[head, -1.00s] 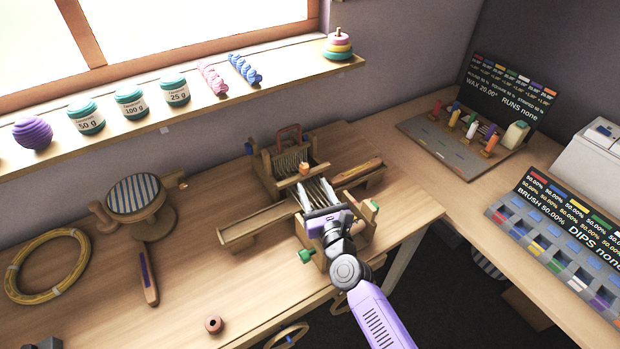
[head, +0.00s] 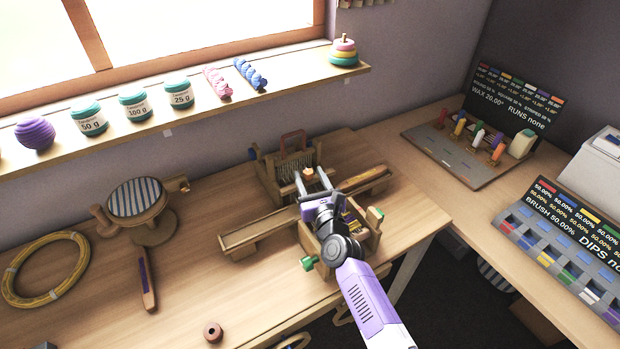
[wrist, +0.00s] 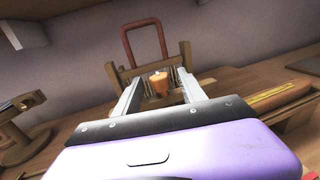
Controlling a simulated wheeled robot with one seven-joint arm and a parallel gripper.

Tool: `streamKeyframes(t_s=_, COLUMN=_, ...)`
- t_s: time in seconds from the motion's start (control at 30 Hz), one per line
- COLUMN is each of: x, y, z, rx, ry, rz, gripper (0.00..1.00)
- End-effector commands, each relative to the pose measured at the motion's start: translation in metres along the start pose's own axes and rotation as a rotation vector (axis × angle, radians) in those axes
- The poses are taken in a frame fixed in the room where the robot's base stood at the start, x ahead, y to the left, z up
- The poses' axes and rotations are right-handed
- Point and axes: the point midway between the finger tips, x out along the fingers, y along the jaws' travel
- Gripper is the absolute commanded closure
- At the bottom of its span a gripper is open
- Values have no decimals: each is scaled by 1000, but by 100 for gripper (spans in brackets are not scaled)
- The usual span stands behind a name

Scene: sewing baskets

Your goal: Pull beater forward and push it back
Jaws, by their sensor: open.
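A small wooden table loom (head: 287,175) stands on the bench. An orange-brown knob (head: 309,175), seemingly the beater's handle, stands up at its middle; it also shows in the wrist view (wrist: 158,84). My gripper (head: 312,173) is open, its two pale fingers reaching toward the loom's back. In the wrist view, my gripper (wrist: 160,90) has the knob between its fingers, with a gap on each side; I cannot tell how deep it sits between them. The beater's lower part and much of the warp are hidden behind my gripper.
A red handle (head: 293,142) rises at the loom's back. Wooden troughs extend to the left (head: 255,228) and right (head: 365,180). A green knob (head: 309,263) sticks out at the front left.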

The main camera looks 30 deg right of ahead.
Motion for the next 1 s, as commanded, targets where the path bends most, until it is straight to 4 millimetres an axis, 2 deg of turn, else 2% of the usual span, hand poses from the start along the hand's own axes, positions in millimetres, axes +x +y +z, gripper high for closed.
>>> streamKeyframes(t_s=0.07, x=0, y=0, z=0, rx=0, ry=0, rz=0, gripper=52)
streamKeyframes(t_s=0.1, x=0, y=0, z=0, rx=0, ry=0, rz=0, gripper=56)
streamKeyframes(t_s=0.33, x=0, y=0, z=0, rx=0, ry=0, rz=0, gripper=100)
streamKeyframes(t_s=1.0, x=0, y=0, z=0, rx=0, ry=0, rz=0, gripper=100)
